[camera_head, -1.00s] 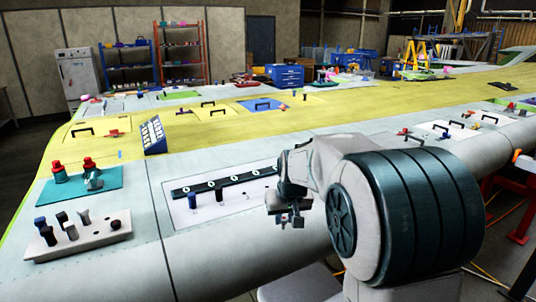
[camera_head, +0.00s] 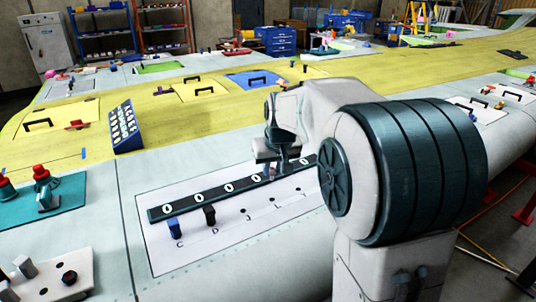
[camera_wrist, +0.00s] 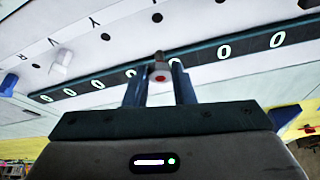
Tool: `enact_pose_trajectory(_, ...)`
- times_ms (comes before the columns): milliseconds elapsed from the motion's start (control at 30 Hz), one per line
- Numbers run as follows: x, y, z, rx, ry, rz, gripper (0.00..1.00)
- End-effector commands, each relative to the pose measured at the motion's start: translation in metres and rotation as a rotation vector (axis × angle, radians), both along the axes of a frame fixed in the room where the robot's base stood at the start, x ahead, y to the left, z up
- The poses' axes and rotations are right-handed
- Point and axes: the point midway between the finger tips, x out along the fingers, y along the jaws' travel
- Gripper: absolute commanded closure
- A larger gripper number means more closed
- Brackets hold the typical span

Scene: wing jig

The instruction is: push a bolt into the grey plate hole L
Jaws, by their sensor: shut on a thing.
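My gripper (camera_wrist: 159,76) hangs over the dark strip with white ring marks (camera_head: 232,189). A small bolt with a red-dotted end (camera_wrist: 159,71) sits between its fingertips in the wrist view. The pale grey plate (camera_head: 165,262) lies in front of the strip, with lettered holes. A blue bolt (camera_head: 173,228) and a black bolt (camera_head: 209,216) stand upright in its left holes. Bare holes show to their right.
A white block with bolts (camera_head: 75,262) is at the lower left. A teal mat (camera_head: 60,207) with red-topped pieces and a blue sign (camera_head: 126,127) stand on the wing. My arm covers the plate's right end.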

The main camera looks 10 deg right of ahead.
Motion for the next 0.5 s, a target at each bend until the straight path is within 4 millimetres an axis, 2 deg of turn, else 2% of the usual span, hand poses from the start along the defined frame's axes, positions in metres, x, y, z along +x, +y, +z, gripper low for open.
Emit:
enact_pose_trajectory(267,0.000,0.000,-0.013,0.000,0.001,0.000,0.99)
enact_pose_trajectory(500,0.000,0.001,-0.038,0.000,0.001,0.002,0.99)
